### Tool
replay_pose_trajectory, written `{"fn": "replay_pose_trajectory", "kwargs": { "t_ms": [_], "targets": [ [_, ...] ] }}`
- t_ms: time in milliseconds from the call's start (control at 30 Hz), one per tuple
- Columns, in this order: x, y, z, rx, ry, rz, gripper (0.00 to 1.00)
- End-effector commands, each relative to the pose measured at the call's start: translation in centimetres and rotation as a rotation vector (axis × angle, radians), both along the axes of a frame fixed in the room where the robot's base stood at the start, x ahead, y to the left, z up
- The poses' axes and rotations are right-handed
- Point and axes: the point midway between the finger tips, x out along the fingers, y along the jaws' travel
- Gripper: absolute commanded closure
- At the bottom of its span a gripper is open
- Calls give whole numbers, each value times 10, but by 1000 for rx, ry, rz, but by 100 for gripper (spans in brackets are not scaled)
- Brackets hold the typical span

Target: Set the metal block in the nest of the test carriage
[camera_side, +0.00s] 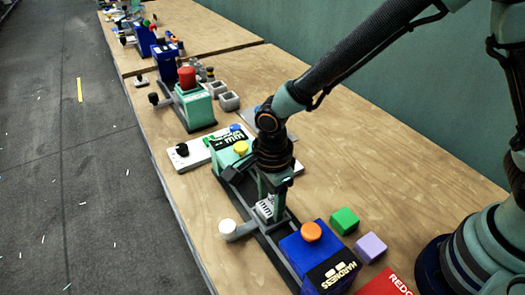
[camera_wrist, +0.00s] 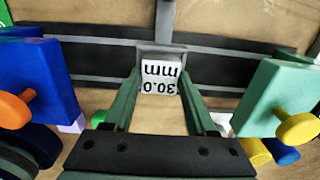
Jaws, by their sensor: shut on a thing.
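The metal block (camera_wrist: 160,77), a pale block marked "30.0 mm", sits between the two fingers of my gripper (camera_wrist: 160,73) in the wrist view. My gripper is shut on it. In the side view my gripper (camera_side: 270,200) points down over the dark rail, between a green unit with a yellow knob (camera_side: 240,147) and a blue unit with an orange knob (camera_side: 311,231). The block (camera_side: 264,208) shows low between the fingers. A grey rim (camera_wrist: 160,48) borders the block's far side in the wrist view. I cannot tell whether the block rests in the nest or hangs just above it.
A green cube (camera_side: 344,221) and a lilac cube (camera_side: 370,247) lie to the right, near a red panel (camera_side: 385,284). A press with a red knob (camera_side: 187,77) stands farther back. Wood is bare at right.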

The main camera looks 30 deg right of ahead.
Motion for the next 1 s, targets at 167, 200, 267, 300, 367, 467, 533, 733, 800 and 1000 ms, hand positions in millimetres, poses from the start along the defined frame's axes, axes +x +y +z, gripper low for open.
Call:
{"fn": "replay_pose_trajectory", "kwargs": {
  "t_ms": [167,200,267,300,367,467,533,733,800,1000],
  "targets": [
    [0,0,0,1,-1,0,8],
    [0,0,0,1,-1,0,8],
    [0,0,0,1,-1,0,8],
    [0,0,0,1,-1,0,8],
    [0,0,0,1,-1,0,8],
    [0,0,1,0,-1,0,8],
    [1,0,5,2,-2,0,8],
    [2,1,36,5,-7,0,8],
    [1,1,51,4,-6,0,8],
    [1,1,90,4,-5,0,8]
  ]
}}
